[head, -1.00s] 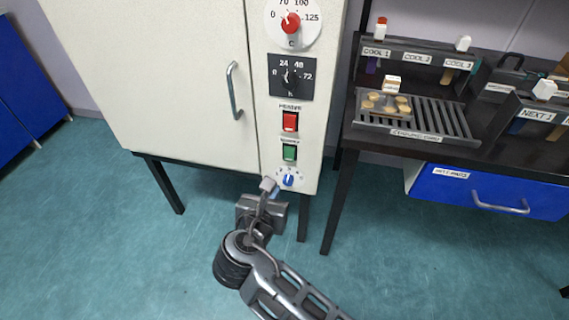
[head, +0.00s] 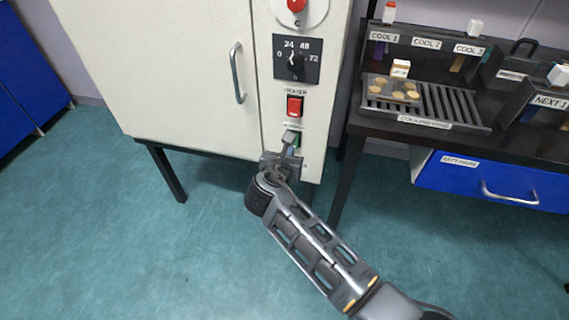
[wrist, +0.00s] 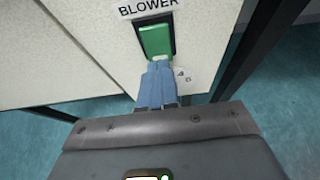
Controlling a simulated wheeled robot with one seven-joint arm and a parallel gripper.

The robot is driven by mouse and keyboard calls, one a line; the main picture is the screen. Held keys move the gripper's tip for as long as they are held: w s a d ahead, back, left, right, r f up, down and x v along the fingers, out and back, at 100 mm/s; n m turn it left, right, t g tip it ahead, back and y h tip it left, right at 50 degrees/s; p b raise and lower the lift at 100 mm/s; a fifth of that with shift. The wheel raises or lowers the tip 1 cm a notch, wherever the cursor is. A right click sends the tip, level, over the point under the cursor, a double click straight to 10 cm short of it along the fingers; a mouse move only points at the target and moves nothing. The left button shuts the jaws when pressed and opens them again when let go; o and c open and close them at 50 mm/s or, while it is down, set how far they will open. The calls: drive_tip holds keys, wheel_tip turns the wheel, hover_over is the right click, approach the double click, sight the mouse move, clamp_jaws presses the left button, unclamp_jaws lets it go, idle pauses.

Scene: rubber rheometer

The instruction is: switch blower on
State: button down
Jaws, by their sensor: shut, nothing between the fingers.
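The green blower switch (wrist: 155,40) sits under the BLOWER label (wrist: 150,6) on the white oven's panel. In the head view the green blower switch (head: 297,139) is mostly hidden behind my gripper (head: 290,143). In the wrist view my gripper (wrist: 157,68) is shut and empty, with its blue-grey fingertips at the lower edge of the green switch. I cannot tell whether they touch it. The switch's upper part is in plain view.
The red heater switch (head: 294,106) is just above, and the timer dial (head: 296,61) above that. The oven door handle (head: 237,73) is at the left. A dark bench (head: 370,128) with a cooling rack (head: 455,108) stands at the right. The floor in front is clear.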

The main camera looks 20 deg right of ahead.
drive_tip(key=shift+w+d+f, duration=0.1)
drive_tip(key=shift+w+d, duration=0.2)
drive_tip(key=shift+w, duration=0.1)
drive_tip(key=shift+w+d+b, duration=0.1)
drive_tip(key=shift+w+b, duration=0.05)
drive_tip(key=shift+b, duration=0.2)
drive_tip(key=shift+r+p, duration=0.95)
drive_tip(key=shift+p, duration=0.15)
